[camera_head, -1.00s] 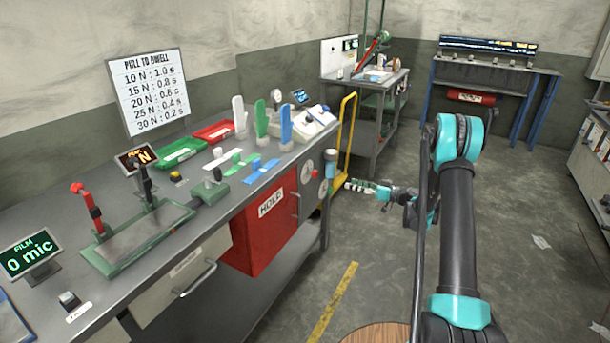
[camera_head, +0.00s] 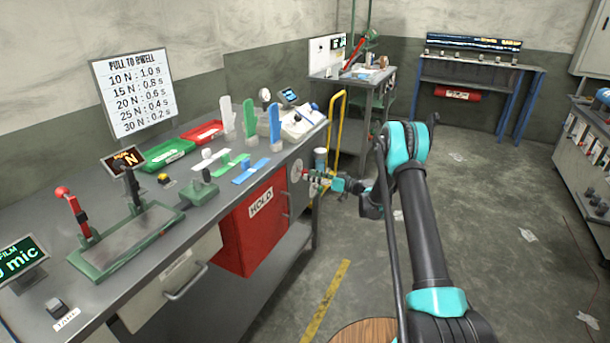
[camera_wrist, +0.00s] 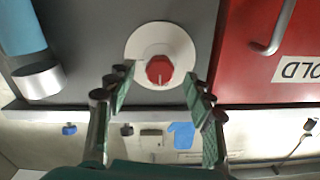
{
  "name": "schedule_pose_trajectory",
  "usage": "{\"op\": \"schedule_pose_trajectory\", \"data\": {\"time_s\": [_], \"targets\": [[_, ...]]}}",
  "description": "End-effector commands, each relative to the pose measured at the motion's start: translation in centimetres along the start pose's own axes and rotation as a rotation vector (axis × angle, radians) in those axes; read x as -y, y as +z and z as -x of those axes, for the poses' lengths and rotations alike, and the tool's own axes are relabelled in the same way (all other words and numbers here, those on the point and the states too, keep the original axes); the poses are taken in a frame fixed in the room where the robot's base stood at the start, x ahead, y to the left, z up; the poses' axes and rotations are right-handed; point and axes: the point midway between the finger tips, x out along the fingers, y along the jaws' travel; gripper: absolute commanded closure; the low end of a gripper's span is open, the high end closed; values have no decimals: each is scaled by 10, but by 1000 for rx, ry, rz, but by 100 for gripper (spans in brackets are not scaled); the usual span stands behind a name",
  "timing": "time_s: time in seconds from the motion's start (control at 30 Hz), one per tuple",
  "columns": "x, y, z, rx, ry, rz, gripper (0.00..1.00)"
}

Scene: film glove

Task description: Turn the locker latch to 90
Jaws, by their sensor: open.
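The locker latch shows in the wrist view as a red knob (camera_wrist: 159,70) on a round pale dial (camera_wrist: 174,41), set in a dark grey panel beside the red locker door (camera_wrist: 258,78). My gripper (camera_wrist: 158,84) is open, with one finger on each side of the knob and visible gaps to it. In the head view my gripper (camera_head: 318,179) is at the bench's end, just right of the dial (camera_head: 296,171). The fingers partly cover the knob there. The red locker (camera_head: 250,228) is marked HOLD and its door is closed.
A grey metal handle (camera_wrist: 272,30) sticks out of the red door. A blue cylinder with a metal end (camera_wrist: 38,82) is left of the dial. The bench (camera_head: 75,290) holds several tools and trays. A yellow cart frame (camera_head: 334,145) stands behind. Floor on the right is mostly clear.

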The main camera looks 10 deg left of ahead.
Motion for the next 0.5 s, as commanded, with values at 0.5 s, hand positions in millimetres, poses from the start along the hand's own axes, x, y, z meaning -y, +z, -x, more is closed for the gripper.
{"op": "schedule_pose_trajectory", "data": {"time_s": [0.5], "targets": [[0,0,-40,0,0,0,47]]}}
